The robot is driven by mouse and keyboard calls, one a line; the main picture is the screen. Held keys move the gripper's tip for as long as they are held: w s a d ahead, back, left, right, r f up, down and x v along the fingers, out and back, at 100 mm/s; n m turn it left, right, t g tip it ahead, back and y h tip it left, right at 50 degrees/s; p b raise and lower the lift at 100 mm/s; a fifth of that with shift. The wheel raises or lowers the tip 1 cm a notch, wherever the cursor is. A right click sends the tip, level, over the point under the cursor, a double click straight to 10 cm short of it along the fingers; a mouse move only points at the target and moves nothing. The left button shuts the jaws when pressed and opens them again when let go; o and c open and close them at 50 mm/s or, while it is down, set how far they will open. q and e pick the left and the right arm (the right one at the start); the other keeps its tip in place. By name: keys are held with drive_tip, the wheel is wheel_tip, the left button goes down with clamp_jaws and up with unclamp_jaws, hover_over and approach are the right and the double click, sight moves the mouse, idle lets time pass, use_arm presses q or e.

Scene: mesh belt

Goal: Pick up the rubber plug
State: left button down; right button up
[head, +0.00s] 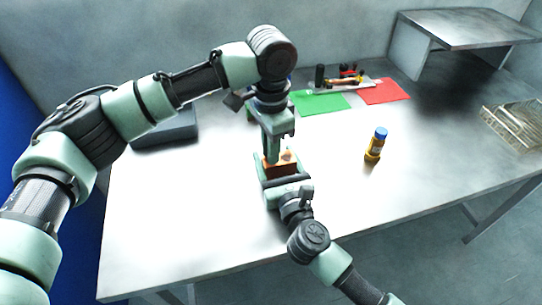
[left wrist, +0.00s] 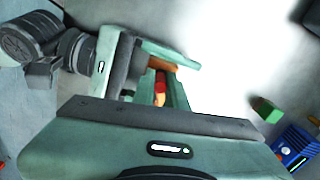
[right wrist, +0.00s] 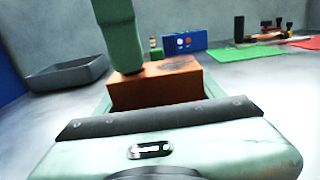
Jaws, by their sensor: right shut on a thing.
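My right gripper (head: 280,172) is shut on an orange-brown box (right wrist: 165,84), holding it between its fingers. The box also shows in the head view (head: 283,167) and partly in the left wrist view (left wrist: 161,63). My left gripper (head: 275,148) points down just above the box; in the right wrist view its finger end (right wrist: 126,58) overlaps the box top. Whether it touches, and how far its jaws are apart, I cannot tell. A small red item (left wrist: 160,88) shows among the gripper parts in the left wrist view. I cannot tell for certain which thing is the rubber plug.
A yellow bottle with a blue cap (head: 376,146) stands on the steel table to the right. Behind are a green mat (head: 320,103), a red mat (head: 385,92) and a tool rack (head: 345,84). A grey tray (head: 165,130) lies left, a wire basket (head: 515,125) far right. The front right is clear.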

use_arm(q)
drive_tip(key=shift+r, duration=0.1)
wheel_tip(320, 180, up, 10)
drive_tip(key=shift+f, duration=0.1)
idle(0.3)
use_arm(e)
drive_tip(key=o, duration=1.6)
drive_tip(key=shift+s, duration=0.1)
drive_tip(key=v, duration=1.1)
drive_tip(key=shift+s+d, duration=0.2)
drive_tip(key=shift+s, duration=0.15)
